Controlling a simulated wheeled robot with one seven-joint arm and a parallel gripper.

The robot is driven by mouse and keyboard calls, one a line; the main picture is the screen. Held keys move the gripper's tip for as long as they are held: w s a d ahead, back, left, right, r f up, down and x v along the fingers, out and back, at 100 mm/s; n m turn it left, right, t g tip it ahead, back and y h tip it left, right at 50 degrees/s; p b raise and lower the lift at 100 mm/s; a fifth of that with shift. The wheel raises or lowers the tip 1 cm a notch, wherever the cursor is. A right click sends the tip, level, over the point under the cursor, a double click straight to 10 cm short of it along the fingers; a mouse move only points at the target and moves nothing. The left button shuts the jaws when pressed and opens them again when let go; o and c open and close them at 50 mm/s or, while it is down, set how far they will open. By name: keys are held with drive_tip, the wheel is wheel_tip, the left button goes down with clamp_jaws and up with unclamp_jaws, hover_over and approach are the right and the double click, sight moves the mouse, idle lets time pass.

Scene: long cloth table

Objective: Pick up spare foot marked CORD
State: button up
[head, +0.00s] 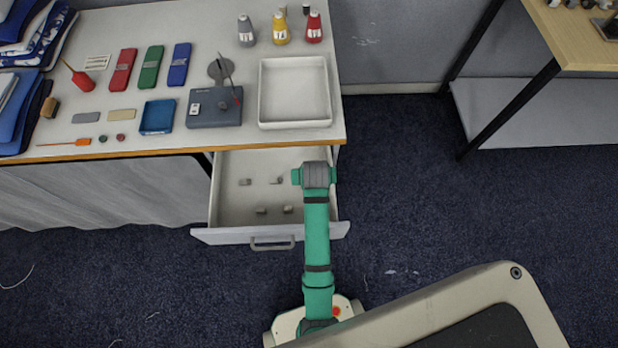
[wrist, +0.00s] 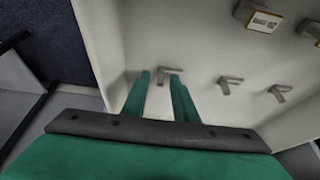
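Several small grey feet lie in the open drawer (head: 232,230). In the head view one foot (head: 245,182) is at the back left, another (head: 277,180) is nearer my gripper, and two more, (head: 262,211) and (head: 287,209), lie toward the front. In the wrist view, two feet at the top and right, (wrist: 262,20) and (wrist: 317,30), carry pale labels, too small to read. I cannot tell which is marked CORD. My gripper (wrist: 160,76) is open and empty over the drawer; an L-shaped foot (wrist: 167,70) shows just beyond its fingertips. In the head view my wrist hides the fingers.
The cloth table (head: 150,70) above the drawer bears a white tray (head: 326,95), a grey box (head: 214,120), bottles, coloured cases and folded blue cloth (head: 20,110). The drawer walls stand close around my gripper. Open carpet (head: 420,200) lies at the right.

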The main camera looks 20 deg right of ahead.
clamp_jaws()
drive_tip(key=shift+r, duration=0.1)
